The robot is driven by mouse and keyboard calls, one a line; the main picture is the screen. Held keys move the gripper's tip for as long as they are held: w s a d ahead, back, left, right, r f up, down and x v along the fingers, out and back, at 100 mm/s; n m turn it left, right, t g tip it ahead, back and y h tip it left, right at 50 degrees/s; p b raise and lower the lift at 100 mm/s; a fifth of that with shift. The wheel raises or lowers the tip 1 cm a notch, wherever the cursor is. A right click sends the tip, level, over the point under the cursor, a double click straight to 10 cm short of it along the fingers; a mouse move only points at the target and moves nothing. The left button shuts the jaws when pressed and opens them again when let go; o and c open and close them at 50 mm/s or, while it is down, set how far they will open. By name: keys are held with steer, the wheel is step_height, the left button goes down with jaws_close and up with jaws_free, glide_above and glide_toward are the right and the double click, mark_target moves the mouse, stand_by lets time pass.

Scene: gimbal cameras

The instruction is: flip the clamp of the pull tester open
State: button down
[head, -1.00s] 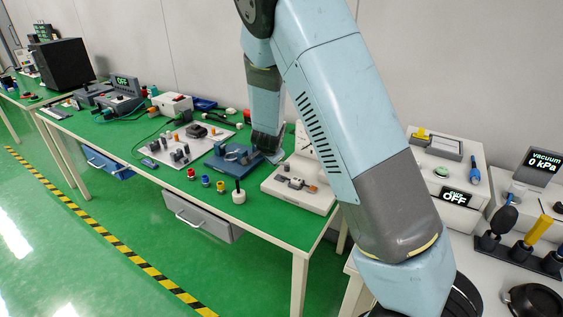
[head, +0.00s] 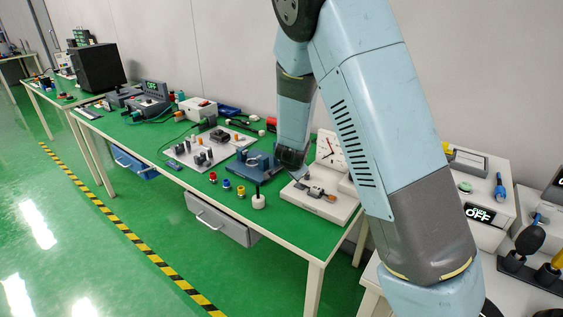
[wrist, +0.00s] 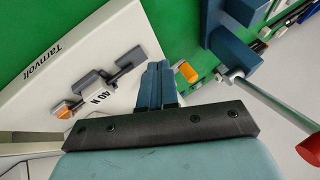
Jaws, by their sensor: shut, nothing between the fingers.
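The pull tester is a white base (head: 310,204) with a round dial (head: 328,148) behind it. In the wrist view its white plate (wrist: 75,65) reads "Tarnvolt". A grey clamp (wrist: 97,85) with a lever sits on the plate beside a "40 N" tag (wrist: 101,98); an orange-tipped piece (wrist: 63,111) lies in line with it. The clamp also shows small in the head view (head: 316,191). My gripper (wrist: 157,68) is shut and empty, with its blue fingers just right of the clamp's lever. In the head view my gripper (head: 301,177) is over the base's left part; contact cannot be told.
A blue fixture (head: 246,168) stands left of the tester; its upright and rod (wrist: 270,100) are close at the wrist view's right. A white-based pin (head: 258,202) and small coloured caps (head: 227,184) stand near the table's front edge. A grey drawer (head: 220,220) hangs below.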

steer(key=shift+s+a+r, duration=0.1)
steer(key=shift+a+r, duration=0.4)
steer(key=shift+a, duration=0.25)
steer(key=shift+s+a+r, duration=0.15)
steer(key=shift+s+r, duration=0.1)
steer(key=shift+r, duration=0.4)
steer(key=s+a+r, duration=0.2)
steer(key=a+r, duration=0.1)
steer(key=r, duration=0.2)
steer(key=shift+s+a+r, duration=0.15)
steer(key=shift+s+r, duration=0.1)
steer(key=shift+r, duration=0.05)
